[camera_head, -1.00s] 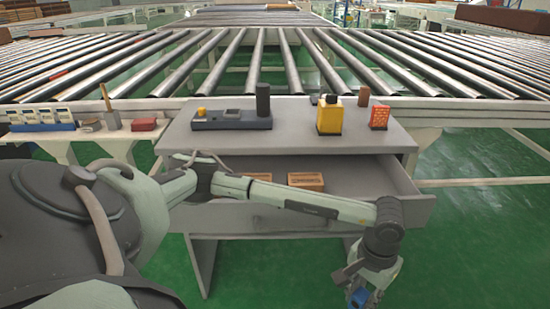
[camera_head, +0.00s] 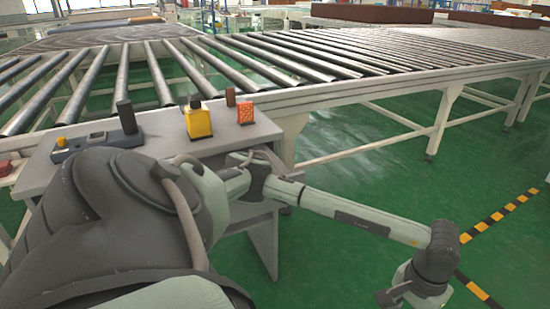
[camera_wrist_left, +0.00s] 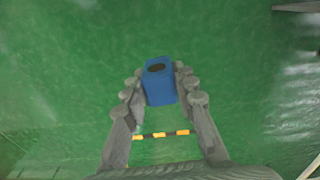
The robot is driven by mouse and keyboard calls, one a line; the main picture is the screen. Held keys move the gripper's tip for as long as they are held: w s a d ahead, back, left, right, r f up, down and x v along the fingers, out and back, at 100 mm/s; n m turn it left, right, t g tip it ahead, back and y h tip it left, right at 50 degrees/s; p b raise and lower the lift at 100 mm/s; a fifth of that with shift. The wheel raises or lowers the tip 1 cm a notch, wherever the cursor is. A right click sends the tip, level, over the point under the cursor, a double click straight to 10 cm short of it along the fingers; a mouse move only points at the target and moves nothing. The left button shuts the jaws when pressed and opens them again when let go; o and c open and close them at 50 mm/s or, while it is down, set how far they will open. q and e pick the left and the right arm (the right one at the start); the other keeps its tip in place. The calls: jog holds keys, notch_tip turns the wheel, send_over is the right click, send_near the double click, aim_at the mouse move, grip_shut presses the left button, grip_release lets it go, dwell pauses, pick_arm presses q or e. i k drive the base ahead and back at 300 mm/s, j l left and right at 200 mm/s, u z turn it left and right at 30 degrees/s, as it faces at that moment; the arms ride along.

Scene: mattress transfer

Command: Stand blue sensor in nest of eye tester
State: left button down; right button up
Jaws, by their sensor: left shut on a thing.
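The blue sensor (camera_wrist_left: 158,88) is a small blue block with a dark oval on its top face. In the left wrist view it sits between the two fingers of my left gripper (camera_wrist_left: 160,82), which are shut on it. In the head view the left gripper (camera_head: 408,296) is low at the right, over the floor, its fingertips cut off by the bottom edge. The sensor does not show there. A dark grey device with a yellow part and a black upright cylinder, apparently the eye tester (camera_head: 92,147), stands on the grey table, far from the gripper. Its nest cannot be made out. My right gripper is not in view.
The grey table (camera_head: 165,150) also carries a yellow bottle (camera_head: 198,123), a brown piece (camera_head: 230,97) and an orange-red box (camera_head: 246,112). A roller conveyor (camera_head: 330,70) runs behind. Green floor (camera_head: 370,160) with yellow-black tape (camera_head: 497,217) is open at right. My arm hides part of the table.

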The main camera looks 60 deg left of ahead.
aim_at(98, 139)
jog(key=k+j+z, duration=0.1)
jog(key=z, duration=0.3)
jog(key=k+z, duration=0.1)
jog(key=z, duration=0.25)
jog(key=k+z, duration=0.1)
jog(key=z, duration=0.3)
jog(key=k, duration=1.4)
jog(key=k+j+u, duration=0.1)
jog(key=k, duration=1.3)
